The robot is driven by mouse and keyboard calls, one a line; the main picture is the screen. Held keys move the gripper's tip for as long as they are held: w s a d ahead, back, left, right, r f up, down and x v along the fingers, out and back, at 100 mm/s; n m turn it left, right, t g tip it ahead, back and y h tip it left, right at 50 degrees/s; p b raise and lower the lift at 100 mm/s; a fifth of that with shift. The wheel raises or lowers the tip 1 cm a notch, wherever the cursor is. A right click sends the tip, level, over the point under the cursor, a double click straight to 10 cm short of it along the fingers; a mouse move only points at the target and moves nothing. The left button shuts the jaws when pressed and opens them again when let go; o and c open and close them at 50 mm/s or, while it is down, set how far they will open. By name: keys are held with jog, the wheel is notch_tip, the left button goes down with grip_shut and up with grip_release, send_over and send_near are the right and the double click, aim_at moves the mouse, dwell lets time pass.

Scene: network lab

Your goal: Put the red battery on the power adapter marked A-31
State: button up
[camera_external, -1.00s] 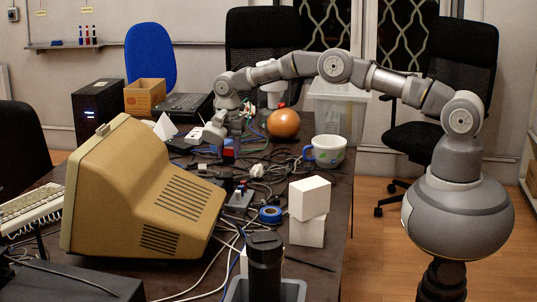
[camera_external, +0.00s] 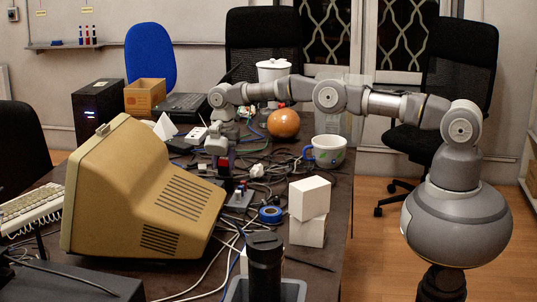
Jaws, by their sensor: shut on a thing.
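My gripper (camera_external: 219,153) points down over the cluttered middle of the table, behind the beige monitor. It is shut on a small red block, the red battery (camera_external: 222,163), which shows just below the fingers. A small dark-and-blue piece (camera_external: 226,182) shows directly below the battery; I cannot tell whether they touch. A grey box-like adapter (camera_external: 240,199) lies nearer the camera, just right of the monitor. No A-31 marking is legible from here, so I cannot tell which adapter bears it.
The beige monitor (camera_external: 140,190) stands close in front on the left. Cables cover the table (camera_external: 330,245). An orange ball (camera_external: 284,123), a white mug (camera_external: 326,151), blue tape (camera_external: 270,214) and two stacked white blocks (camera_external: 309,198) stand to the right. A dark cylinder (camera_external: 265,265) stands in front.

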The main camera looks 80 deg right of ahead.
jog(key=o, duration=1.1)
notch_tip(320, 180, up, 13)
jog(key=p, duration=0.6)
notch_tip(320, 180, up, 24)
jog(key=m+t, duration=0.5)
send_over(223, 158)
jog(key=w+a, duration=0.2)
jog(key=a, duration=0.4)
jog(key=s+a+r+m+t, duration=0.2)
jog(key=s+r, duration=0.1)
jog(key=r, duration=0.5)
jog(key=s+a+r+m+t, duration=0.1)
jog(key=s+a+r+m, duration=0.15)
jog(key=r, duration=0.55)
jog(key=s+a+r+m+t, duration=0.2)
jog(key=s+r+m+t, duration=0.5)
jog(key=s+r, duration=1.3)
jog(key=s+m, duration=0.1)
jog(key=s, duration=0.3)
jog(key=shift+s+a+r, duration=0.3)
jog(key=shift+s, duration=0.05)
